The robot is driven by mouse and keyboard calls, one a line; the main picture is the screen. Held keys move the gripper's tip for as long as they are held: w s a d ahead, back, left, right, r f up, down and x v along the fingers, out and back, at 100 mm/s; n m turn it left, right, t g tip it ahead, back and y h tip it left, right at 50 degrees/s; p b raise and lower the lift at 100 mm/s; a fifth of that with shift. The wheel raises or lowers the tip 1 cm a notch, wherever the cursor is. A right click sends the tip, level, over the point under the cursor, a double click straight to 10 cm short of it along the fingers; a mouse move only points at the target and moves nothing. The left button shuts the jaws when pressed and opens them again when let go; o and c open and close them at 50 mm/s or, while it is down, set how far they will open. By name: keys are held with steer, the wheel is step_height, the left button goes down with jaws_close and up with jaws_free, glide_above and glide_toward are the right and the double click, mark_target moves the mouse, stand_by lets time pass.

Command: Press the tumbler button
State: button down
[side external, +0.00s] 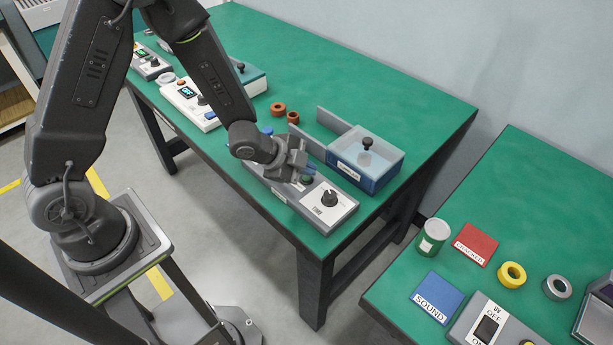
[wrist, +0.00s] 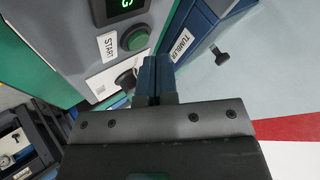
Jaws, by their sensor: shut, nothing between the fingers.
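The grey control panel (side external: 285,190) lies along the table's front edge, before the blue tumbler box (side external: 372,184) with its clear lid and black knob. A green round button (wrist: 134,39) on the panel, labelled START, shows in the wrist view beside the fingertips. My gripper (side external: 304,177) is over the panel, with its blue fingers together and empty. In the wrist view, my fingertips (wrist: 153,62) appear just below and right of the button. I cannot tell whether they touch anything. The gripper hides part of the panel in the side view.
A black dial (side external: 329,198) stands on the panel's right end. A grey upright plate (side external: 333,121) and brown rings (side external: 278,109) are behind the panel. A white device (side external: 190,104) stands farther left. The back right of the green table is clear.

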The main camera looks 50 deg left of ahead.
mark_target(306, 179)
steer(key=shift+r, duration=0.3)
steer(key=shift+r, duration=2.45)
steer(key=s+a+r+n+y, duration=0.2)
steer(key=a+r+n+y, duration=0.15)
steer(key=r, duration=0.55)
steer(key=s+a+r+n+g, duration=0.1)
steer(key=s+r+n, duration=0.4)
steer(key=s, duration=0.4)
steer(key=s+r+n+g, duration=0.1)
steer(key=s+r+n, duration=0.4)
steer(key=s, duration=0.4)
steer(key=shift+s+a+r+g, duration=0.25)
steer(key=shift+s+a+g, duration=0.1)
steer(key=shift+a+g, duration=0.05)
